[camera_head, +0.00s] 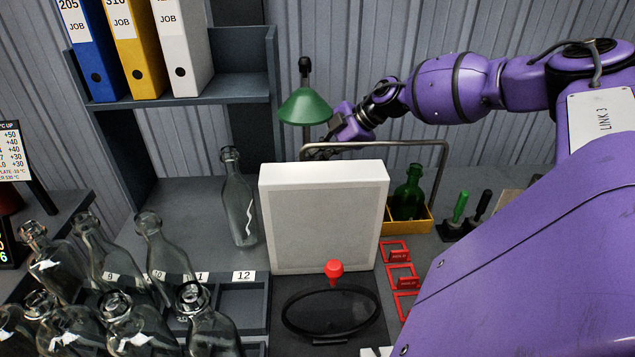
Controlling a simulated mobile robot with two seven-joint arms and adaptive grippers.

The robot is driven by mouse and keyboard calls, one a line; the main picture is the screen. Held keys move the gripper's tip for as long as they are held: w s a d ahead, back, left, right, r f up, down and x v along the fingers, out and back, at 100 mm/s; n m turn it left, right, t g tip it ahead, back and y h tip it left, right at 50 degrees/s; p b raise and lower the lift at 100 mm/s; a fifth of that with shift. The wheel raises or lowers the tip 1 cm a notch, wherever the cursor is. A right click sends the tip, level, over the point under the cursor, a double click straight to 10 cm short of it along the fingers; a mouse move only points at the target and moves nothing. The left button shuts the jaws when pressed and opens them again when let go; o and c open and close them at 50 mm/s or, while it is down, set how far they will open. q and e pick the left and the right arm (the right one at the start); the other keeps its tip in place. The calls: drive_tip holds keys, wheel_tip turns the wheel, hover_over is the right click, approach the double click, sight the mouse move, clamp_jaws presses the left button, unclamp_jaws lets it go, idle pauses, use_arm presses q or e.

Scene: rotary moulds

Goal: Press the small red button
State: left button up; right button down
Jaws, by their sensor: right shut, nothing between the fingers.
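A small red round knob (334,268) stands in front of the lower edge of a white box-like panel (322,220), above a black oval ring (330,312) on a dark mat. It is the only red button-like thing I see; I cannot tell for sure that it is the button. My right gripper (314,152) is shut and empty, at the back beyond the top of the white panel and below the green lamp shade. Its fingertips are partly hidden by a metal bar and the panel. It is well apart from the red knob. My left gripper is not in view.
Several clear bottles (115,260) crowd the left front, and one (238,200) stands left of the panel. A green lamp (305,106) stands behind. A metal bar (400,143) arches above a yellow tray with a green bottle (408,195). Red frames (400,278) lie right.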

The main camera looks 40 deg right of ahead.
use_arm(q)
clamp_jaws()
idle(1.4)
